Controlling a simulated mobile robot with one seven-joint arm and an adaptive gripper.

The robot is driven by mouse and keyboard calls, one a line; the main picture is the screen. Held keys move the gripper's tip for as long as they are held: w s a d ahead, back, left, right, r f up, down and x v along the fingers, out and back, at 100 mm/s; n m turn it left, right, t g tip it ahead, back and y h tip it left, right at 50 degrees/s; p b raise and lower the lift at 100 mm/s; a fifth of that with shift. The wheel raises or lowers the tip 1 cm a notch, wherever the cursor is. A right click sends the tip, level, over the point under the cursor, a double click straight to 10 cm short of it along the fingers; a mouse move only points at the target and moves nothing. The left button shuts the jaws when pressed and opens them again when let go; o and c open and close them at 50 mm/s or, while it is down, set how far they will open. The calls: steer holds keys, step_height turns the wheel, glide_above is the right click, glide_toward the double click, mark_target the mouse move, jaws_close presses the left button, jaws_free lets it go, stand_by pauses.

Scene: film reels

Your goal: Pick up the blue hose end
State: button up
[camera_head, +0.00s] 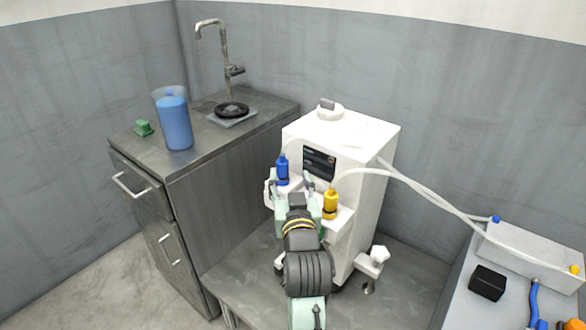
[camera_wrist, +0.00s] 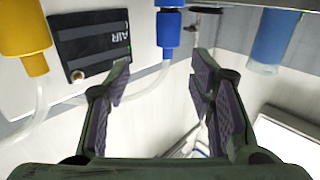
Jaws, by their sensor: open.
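The blue hose end (camera_head: 282,172) stands upright at the left of the white machine's front, near its small display. In the wrist view, the blue hose end (camera_wrist: 168,28) is at the top, with a clear hose attached, just beyond and roughly between my fingertips. My gripper (camera_head: 307,187) is open and empty in front of the machine, between the blue end and the yellow end. In the wrist view, my gripper (camera_wrist: 160,72) has its two purple-padded fingers wide apart, with no contact on the blue end visible.
A yellow hose end (camera_head: 330,204) stands close on the right, also in the wrist view (camera_wrist: 24,45). The white machine (camera_head: 365,150) is directly ahead. A blue-filled pitcher (camera_head: 174,122) stands on the counter. Hoses run right to a pale box (camera_head: 530,250); a black block (camera_head: 488,283) sits nearby.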

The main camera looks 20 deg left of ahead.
mark_target(283, 165)
steer(key=x, duration=0.4)
steer(key=shift+a+p, duration=0.25)
steer(key=shift+p, duration=0.1)
steer(key=x, duration=0.1)
steer(key=p+x, duration=0.1)
steer(key=x, duration=0.3)
steer(key=shift+s+a+f, duration=0.15)
steer(key=shift+a+f, duration=0.15)
steer(key=shift+c, duration=0.3)
jaws_close()
